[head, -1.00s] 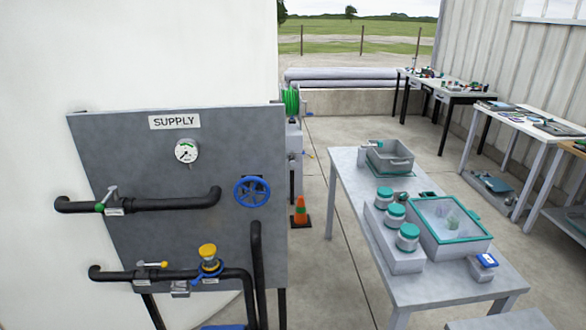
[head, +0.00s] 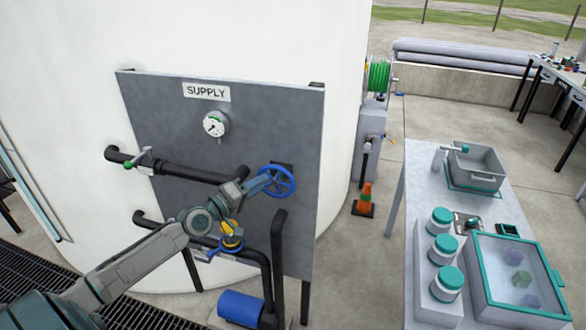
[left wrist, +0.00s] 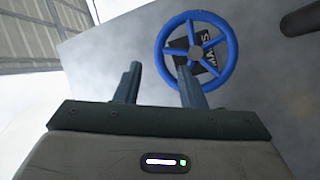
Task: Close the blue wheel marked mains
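The blue wheel (head: 290,181) is mounted on the grey supply panel (head: 262,120), at its right side. In the left wrist view the blue wheel (left wrist: 232,50) shows whole, with a dark, partly covered label behind its spokes that appears to read MAINS. My left gripper (head: 266,183) is at the left side of the wheel in the head view. In the left wrist view my left gripper (left wrist: 160,80) has its two fingers apart with nothing between them. Its right finger overlaps the wheel's lower rim; I cannot tell whether it touches. My right gripper is out of view.
A SUPPLY sign (head: 206,92) and a gauge (head: 215,124) are above black pipes (head: 190,170). A yellow-capped valve (head: 230,232) is close below my left arm. A table (head: 408,200) with jars and bins stands at right.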

